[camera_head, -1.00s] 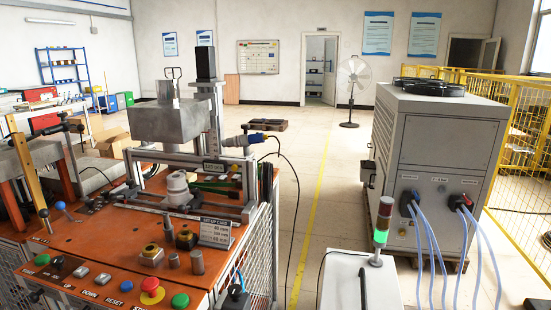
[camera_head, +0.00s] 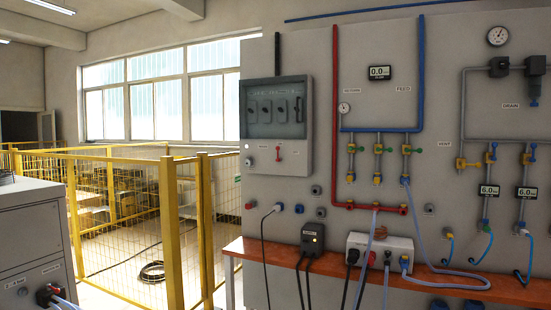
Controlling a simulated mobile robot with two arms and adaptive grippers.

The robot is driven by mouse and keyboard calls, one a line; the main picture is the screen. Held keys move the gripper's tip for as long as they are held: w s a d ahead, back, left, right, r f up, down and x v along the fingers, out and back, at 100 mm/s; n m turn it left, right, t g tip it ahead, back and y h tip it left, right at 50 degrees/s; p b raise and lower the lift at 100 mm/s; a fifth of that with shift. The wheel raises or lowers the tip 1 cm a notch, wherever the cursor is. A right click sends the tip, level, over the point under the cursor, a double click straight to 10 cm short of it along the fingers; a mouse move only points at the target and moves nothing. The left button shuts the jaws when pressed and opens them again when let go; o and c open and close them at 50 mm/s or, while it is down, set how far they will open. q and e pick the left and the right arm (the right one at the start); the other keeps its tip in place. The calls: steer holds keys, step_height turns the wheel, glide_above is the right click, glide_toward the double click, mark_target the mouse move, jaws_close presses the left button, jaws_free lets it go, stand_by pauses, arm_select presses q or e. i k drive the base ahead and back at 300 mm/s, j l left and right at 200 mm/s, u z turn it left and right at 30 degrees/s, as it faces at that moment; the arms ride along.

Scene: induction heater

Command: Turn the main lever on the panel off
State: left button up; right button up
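A grey electrical box (camera_head: 307,155) with a clear window over several dark switches is mounted on the left part of the large grey panel (camera_head: 330,100). On the lower front of the box is a small red lever (camera_head: 278,153). It appears to stand upright, but it is small and its label cannot be read. Neither of my grippers is in view.
An orange shelf (camera_head: 490,289) runs along the panel's foot, with a white socket box (camera_head: 381,250), a black unit (camera_head: 313,236) and hanging cables. A yellow mesh fence (camera_head: 172,230) stands left of the panel. A grey cabinet (camera_head: 30,230) is at far left.

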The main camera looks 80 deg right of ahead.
mark_target(277, 148)
steer(key=z, duration=2.45)
steer(key=k+l, duration=0.1)
steer(key=l, duration=0.35)
steer(key=k+l, duration=0.1)
steer(key=l, duration=0.3)
steer(key=k+l, duration=0.1)
steer(key=l, duration=0.35)
steer(key=i+l, duration=0.15)
steer(key=l, duration=0.2)
steer(key=i+l+u, duration=0.15)
steer(key=l, duration=0.2)
steer(key=i+l, duration=0.1)
steer(key=l, duration=0.25)
steer(key=i+l+u, duration=0.1)
steer(key=l, duration=0.25)
steer(key=i+l+u, duration=0.1)
steer(key=i, duration=0.4)
steer(key=i+l, duration=0.35)
steer(key=i+l+u, duration=0.15)
steer(key=i, duration=0.4)
steer(key=l, duration=0.1)
